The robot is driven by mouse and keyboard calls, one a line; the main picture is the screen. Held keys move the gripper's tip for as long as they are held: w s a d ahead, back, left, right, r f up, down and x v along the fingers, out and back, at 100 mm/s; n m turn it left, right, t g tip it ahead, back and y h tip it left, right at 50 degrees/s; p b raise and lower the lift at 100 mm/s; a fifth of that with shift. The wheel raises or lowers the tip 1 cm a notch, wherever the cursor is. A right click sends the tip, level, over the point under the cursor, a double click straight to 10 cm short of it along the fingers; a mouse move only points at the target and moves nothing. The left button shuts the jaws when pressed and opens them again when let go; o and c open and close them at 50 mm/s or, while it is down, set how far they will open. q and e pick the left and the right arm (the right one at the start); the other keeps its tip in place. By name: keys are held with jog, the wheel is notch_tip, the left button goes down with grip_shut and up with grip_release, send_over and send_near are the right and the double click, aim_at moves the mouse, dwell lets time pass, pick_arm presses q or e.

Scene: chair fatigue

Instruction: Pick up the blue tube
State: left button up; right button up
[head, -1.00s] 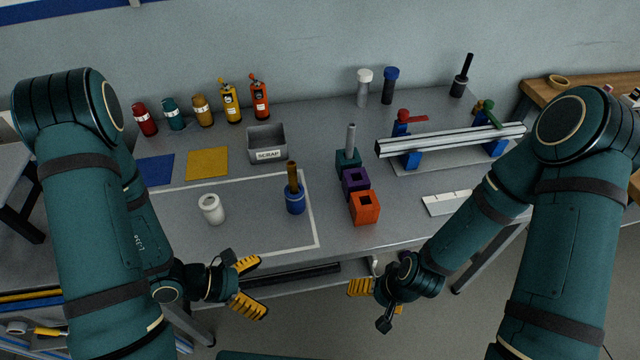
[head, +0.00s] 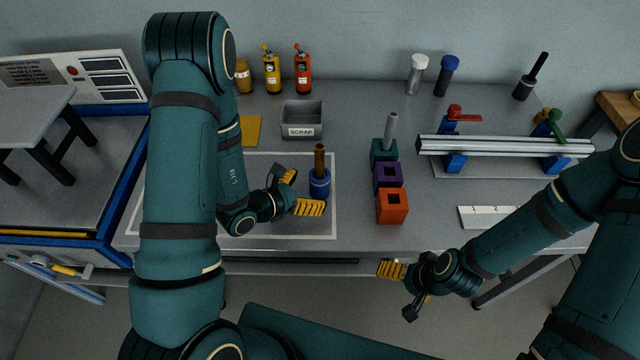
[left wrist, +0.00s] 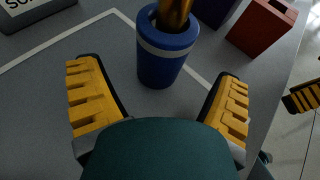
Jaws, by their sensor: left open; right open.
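A blue tube (head: 320,185) with a pale band stands upright on the grey bench, inside the white outline, with a brown rod (head: 319,157) sticking up out of it. In the left wrist view the blue tube (left wrist: 165,58) stands just ahead, between the lines of the two yellow fingers. My left gripper (head: 300,192) is open and empty, close beside the tube on its left; contact cannot be made out. My right gripper (head: 396,290) is open and empty in front of the bench's front edge.
Orange (head: 392,206), purple (head: 388,176) and green (head: 384,152) blocks stand in a row right of the tube. A grey scrap bin (head: 301,120) is behind it. A blue-capped tube (head: 447,75) and clamped rail (head: 505,147) are farther right.

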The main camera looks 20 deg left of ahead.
pick_arm(q)
jog(key=shift+r+x, duration=0.15)
jog(key=shift+x, duration=1.3)
jog(key=shift+r+x, duration=0.1)
jog(key=shift+x, duration=1.35)
jog(key=shift+w, duration=0.1)
jog(key=c, duration=1.4)
